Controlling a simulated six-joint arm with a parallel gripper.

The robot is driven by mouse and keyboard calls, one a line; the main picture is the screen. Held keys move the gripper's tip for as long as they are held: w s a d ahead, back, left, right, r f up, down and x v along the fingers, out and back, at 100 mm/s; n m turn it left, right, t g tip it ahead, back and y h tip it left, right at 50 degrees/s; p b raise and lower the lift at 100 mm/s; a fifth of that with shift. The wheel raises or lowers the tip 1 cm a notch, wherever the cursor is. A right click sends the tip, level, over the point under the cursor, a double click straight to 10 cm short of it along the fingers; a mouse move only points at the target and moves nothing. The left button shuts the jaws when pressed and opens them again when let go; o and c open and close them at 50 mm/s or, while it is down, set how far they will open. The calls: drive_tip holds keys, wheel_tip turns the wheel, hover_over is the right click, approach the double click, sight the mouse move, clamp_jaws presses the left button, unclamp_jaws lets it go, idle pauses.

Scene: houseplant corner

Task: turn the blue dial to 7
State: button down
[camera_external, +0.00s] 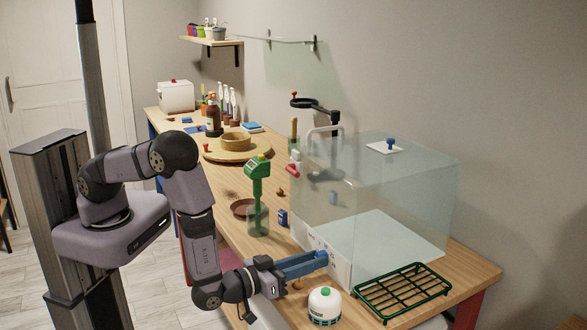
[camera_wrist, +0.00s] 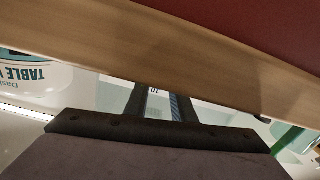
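My gripper (camera_external: 323,258) has long blue fingers in the outside view. Their tips are at the white front panel (camera_external: 341,270) of the clear glass case. The blue dial cannot be told apart from the blue fingertips there, and its setting cannot be read. In the wrist view the dark finger bases stand apart, with a pale surface marked "10" (camera_wrist: 154,90) between them. The fingertips are hidden behind a wooden edge (camera_wrist: 200,60), so I cannot tell whether they touch or grip the dial.
A white jar with a green knob (camera_external: 325,306) and a green wire rack (camera_external: 402,292) stand close to my gripper. The glass case (camera_external: 400,180) fills the right of the table.

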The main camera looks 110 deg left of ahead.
drive_tip(key=shift+m, duration=1.4)
drive_tip(key=c, duration=1.5)
unclamp_jaws()
drive_tip(key=b+v, duration=0.2)
drive_tip(key=v, duration=0.4)
drive_tip(key=shift+s+d+b, duration=0.3)
drive_tip(key=shift+s+d, duration=0.15)
drive_tip(key=shift+d, duration=0.05)
